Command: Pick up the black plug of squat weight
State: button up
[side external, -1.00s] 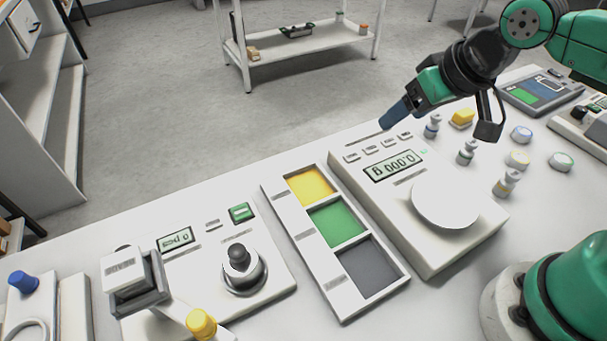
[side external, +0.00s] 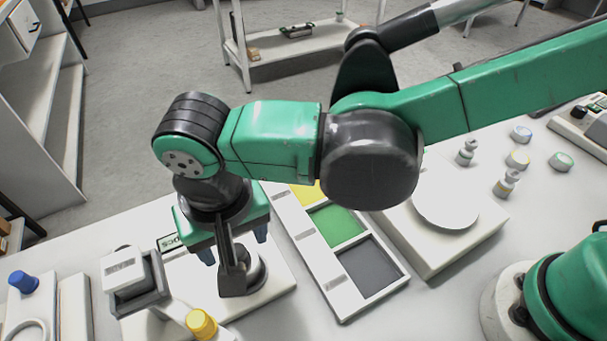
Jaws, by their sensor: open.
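The squat weight (side external: 262,279) is a wide, low silver piece on the left white device. Only part of its rim shows beside my gripper; its black plug is hidden. My gripper (side external: 233,247) points down over the weight, its two blue fingertips spread apart to left and right. A dark bracket on the gripper stands in front of the weight. I cannot tell whether the fingertips are around the plug or above it, and nothing is seen held.
A tray with yellow, green and grey compartments (side external: 333,281) lies right of the weight. A white scale with a round pan (side external: 447,209) is beyond it. A grey clamp-like block (side external: 133,283) and a yellow knob (side external: 201,323) stand close on the left. A blue knob (side external: 23,281) is farther left.

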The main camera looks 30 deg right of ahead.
jog(key=shift+w+f, duration=0.15)
jog(key=shift+f, duration=0.85)
grip_shut()
jog(key=shift+r, duration=0.2)
